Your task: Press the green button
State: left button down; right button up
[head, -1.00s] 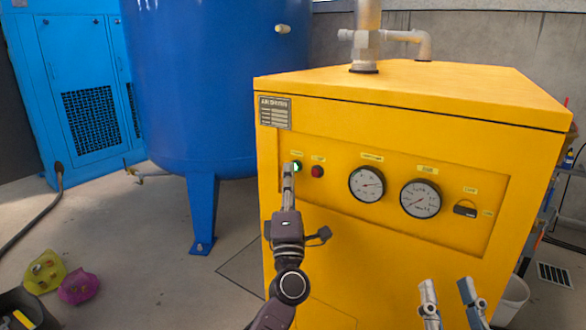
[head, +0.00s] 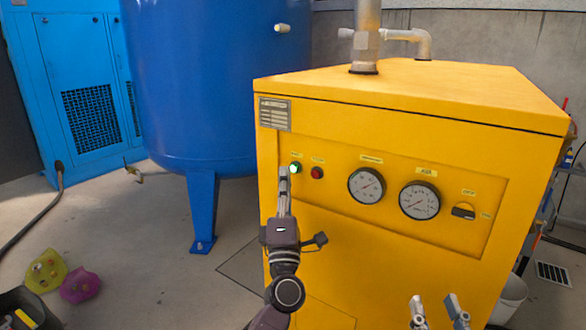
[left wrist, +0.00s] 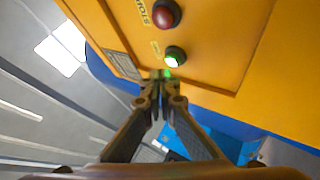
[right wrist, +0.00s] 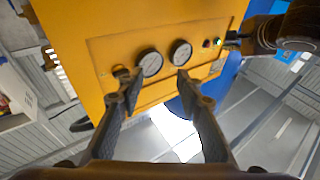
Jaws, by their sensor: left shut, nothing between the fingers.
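The green button (head: 295,168) is lit on the yellow machine's front panel (head: 330,210), left of the red button (head: 317,173). My left gripper (head: 284,172) is shut and empty, its tips just left of and slightly below the green button. In the left wrist view the green button (left wrist: 175,57) glows just beyond the closed fingertips (left wrist: 161,76); I cannot tell whether they touch it or the panel. My right gripper (head: 436,302) is open and empty, low in front of the machine.
Two round gauges (head: 367,186) and a black switch (head: 463,211) sit further right on the panel. A blue tank (head: 215,90) stands behind left. Yellow and purple lumps (head: 80,286) lie on the floor by a dark bin (head: 30,306). A pale bucket (head: 511,300) stands at right.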

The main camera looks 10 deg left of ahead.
jog(key=shift+f, duration=0.3)
pick_arm(q)
jog(key=shift+s, duration=0.1)
